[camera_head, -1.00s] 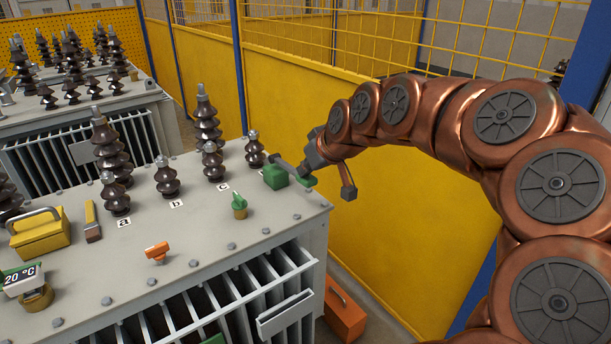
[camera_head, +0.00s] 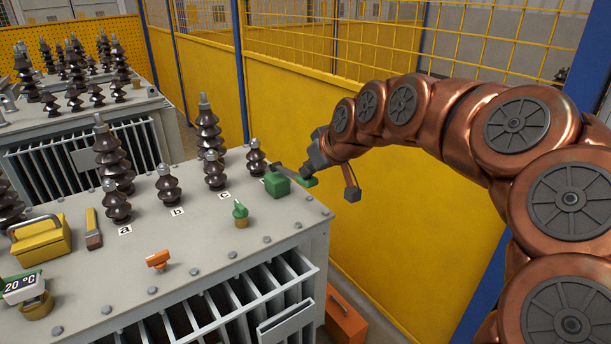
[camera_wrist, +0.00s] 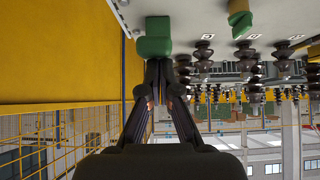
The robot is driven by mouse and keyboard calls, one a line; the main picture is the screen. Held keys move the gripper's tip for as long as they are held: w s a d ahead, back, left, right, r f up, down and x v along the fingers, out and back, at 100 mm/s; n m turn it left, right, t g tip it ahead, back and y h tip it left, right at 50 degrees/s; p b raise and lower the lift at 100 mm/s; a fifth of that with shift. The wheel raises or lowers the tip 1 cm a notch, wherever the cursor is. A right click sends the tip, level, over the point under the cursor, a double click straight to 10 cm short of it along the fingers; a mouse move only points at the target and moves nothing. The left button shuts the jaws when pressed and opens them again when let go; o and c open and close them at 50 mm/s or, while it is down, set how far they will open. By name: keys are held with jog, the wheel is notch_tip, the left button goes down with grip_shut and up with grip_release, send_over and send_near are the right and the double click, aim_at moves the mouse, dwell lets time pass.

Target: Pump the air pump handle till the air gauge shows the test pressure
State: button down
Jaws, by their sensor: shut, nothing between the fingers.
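A green block-shaped body (camera_head: 277,186), which may be the air pump, sits at the right end of the grey transformer lid. No air gauge can be made out clearly.
The grey lid (camera_head: 205,240) bears brown bushings (camera_head: 115,165), a green-and-brass fitting (camera_head: 240,213), an orange valve (camera_head: 158,260), a yellow box (camera_head: 40,243), a brush (camera_head: 93,230) and a 20 °C display (camera_head: 22,285). A yellow fence (camera_head: 400,210) stands behind my arm.

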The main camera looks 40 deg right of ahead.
jog(key=w+d+r+v, duration=0.1)
jog(key=v, duration=1)
jog(key=shift+w+a+r+b, duration=0.15)
jog(key=shift+a+r+b, duration=0.15)
jog(key=shift+a, duration=0.1)
dwell(0.4)
jog(key=s+a+f+n+g+y, duration=0.2)
jog(key=a+f+g, duration=0.3)
jog(key=a+f, duration=0.9)
jog(key=s+a+f+g+h, duration=0.1)
jog(key=s+a+f+g, duration=0.2)
jog(key=s+a+f, duration=0.4)
jog(key=s+a+f+g, duration=0.3)
jog(key=s+f, duration=0.2)
jog(key=s, duration=0.5)
notch_tip(320, 180, up, 15)
jog(key=p, duration=1.4)
jog(key=shift+w+a+m, duration=0.25)
jog(key=shift+w+m, duration=0.05)
jog(key=shift+m, duration=0.1)
